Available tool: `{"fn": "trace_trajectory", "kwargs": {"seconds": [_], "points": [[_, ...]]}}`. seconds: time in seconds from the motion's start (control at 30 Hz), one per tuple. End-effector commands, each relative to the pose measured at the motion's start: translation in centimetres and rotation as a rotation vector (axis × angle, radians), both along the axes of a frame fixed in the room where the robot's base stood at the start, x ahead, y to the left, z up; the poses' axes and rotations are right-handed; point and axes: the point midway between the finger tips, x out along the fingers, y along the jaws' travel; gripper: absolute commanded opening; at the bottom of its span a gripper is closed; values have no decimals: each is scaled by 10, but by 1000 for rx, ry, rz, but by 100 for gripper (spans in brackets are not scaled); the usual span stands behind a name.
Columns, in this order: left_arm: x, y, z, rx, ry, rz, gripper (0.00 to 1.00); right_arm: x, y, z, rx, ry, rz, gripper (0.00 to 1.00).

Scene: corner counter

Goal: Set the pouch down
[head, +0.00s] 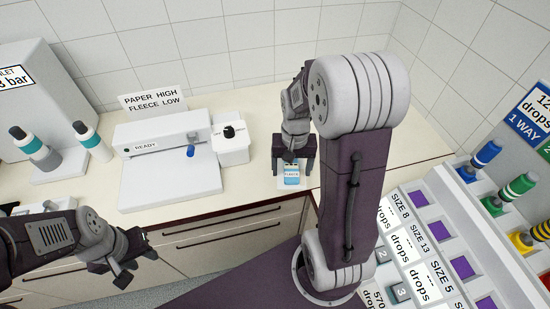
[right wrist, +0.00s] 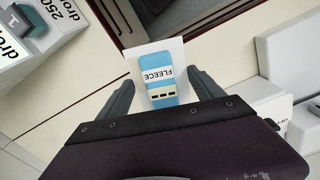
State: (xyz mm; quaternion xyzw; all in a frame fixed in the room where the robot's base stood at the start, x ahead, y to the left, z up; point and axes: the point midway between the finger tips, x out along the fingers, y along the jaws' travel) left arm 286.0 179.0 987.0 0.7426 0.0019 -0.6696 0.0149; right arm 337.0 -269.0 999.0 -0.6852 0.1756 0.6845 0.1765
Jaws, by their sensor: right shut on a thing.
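The pouch (head: 291,177) is white with a blue panel and a label reading FLEECE in the right wrist view (right wrist: 160,78). My right gripper (head: 293,172) is shut on it, with one finger at each side of the pouch in the right wrist view (right wrist: 158,97). The pouch is at the counter's front edge, right of the white box; I cannot tell whether it touches the counter (head: 258,188). My left gripper (head: 140,264) is empty, its fingers apart, in front of the drawers at lower left.
A white sealing machine (head: 170,180) marked READY stands on the counter, with a sign (head: 152,99) behind reading PAPER HIGH FLEECE LOW. A white box with a black knob (head: 230,143) is right of it. Bottles stand left. A labelled drops rack (head: 425,245) is at right.

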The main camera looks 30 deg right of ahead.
Motion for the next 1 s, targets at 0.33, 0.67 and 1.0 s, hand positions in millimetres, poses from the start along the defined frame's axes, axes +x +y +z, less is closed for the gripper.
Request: {"fn": "trace_trajectory", "kwargs": {"seconds": [0.33,0.67,1.0], "points": [[0,0,-6,0,0,0,36,-7,-38,5,0,0,-130,37],[0,0,1,0,0,0,36,65,-12,-40,1,4,-124,37],[0,0,5,0,0,0,36,103,0,-65,1,1,-128,37]]}}
